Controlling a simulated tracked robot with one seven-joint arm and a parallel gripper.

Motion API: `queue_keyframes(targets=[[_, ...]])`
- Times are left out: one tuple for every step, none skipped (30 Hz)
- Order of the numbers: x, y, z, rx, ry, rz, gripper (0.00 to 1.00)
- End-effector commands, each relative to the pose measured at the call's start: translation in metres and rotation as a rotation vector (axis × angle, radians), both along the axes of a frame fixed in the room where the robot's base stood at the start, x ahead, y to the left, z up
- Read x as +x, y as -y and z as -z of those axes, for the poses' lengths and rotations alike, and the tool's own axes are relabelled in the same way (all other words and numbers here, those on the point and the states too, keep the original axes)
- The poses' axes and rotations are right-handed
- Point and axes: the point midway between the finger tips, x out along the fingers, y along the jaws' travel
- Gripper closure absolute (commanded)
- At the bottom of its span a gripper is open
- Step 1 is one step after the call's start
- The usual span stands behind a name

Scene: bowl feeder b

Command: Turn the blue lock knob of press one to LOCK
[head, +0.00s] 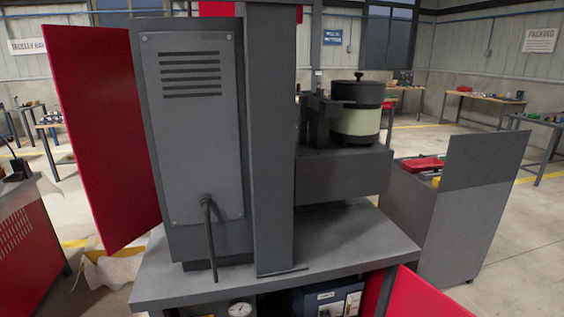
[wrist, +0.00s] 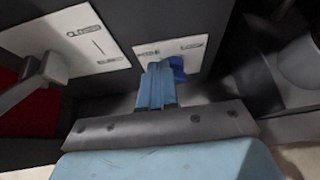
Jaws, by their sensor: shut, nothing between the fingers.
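In the wrist view, the blue lock knob (wrist: 178,66) is on a white label plate (wrist: 199,49) on a dark machine face. The plate carries two small words, too blurred to read. My gripper (wrist: 156,70) is shut and empty, its light blue fingers pointing at the plate. The fingertips are just left of the darker blue knob and overlap part of it in the picture. I cannot tell whether they touch it, and the knob's pointing direction is unclear. In the head view, neither the gripper nor the knob shows; a grey machine (head: 195,130) on a bench fills the middle.
In the wrist view, a second plate (wrist: 85,30) marked CLOSED and a grey lever handle (wrist: 45,72) are at left. A dark rounded part (wrist: 285,65) is at right. In the head view, a red door (head: 95,120) stands open at left and a grey cart (head: 440,215) at right.

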Motion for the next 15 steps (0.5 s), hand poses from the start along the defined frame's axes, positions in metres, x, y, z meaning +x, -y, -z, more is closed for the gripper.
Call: queue_keyframes(targets=[[0.0023, -0.0002, -0.0008, 0.002, 0.003, 0.000, 1.00], [0.0024, -0.0002, -0.0006, 0.002, 0.003, 0.000, 1.00], [0.0024, -0.0002, -0.0006, 0.001, 0.003, 0.000, 1.00], [0.0024, -0.0002, -0.0006, 0.001, 0.003, 0.000, 1.00], [0.0026, -0.0002, -0.0007, 0.001, 0.003, 0.000, 1.00], [0.0026, 0.0000, -0.0008, 0.001, 0.003, 0.000, 1.00], [0.0026, 0.0000, -0.0008, 0.001, 0.003, 0.000, 1.00], [0.0027, 0.0002, -0.0008, 0.001, 0.003, 0.000, 1.00], [0.0029, 0.0004, -0.0009, 0.001, 0.003, 0.000, 1.00], [0.0030, 0.0006, -0.0010, 0.001, 0.003, 0.000, 1.00], [0.0031, 0.0009, -0.0011, 0.001, 0.003, 0.000, 1.00], [0.0033, 0.0013, -0.0013, 0.001, 0.003, 0.000, 1.00], [0.0034, 0.0017, -0.0015, 0.001, 0.003, 0.000, 1.00], [0.0034, 0.0022, -0.0016, 0.001, 0.003, 0.000, 1.00], [0.0037, 0.0028, -0.0019, 0.001, 0.003, 0.000, 1.00]])
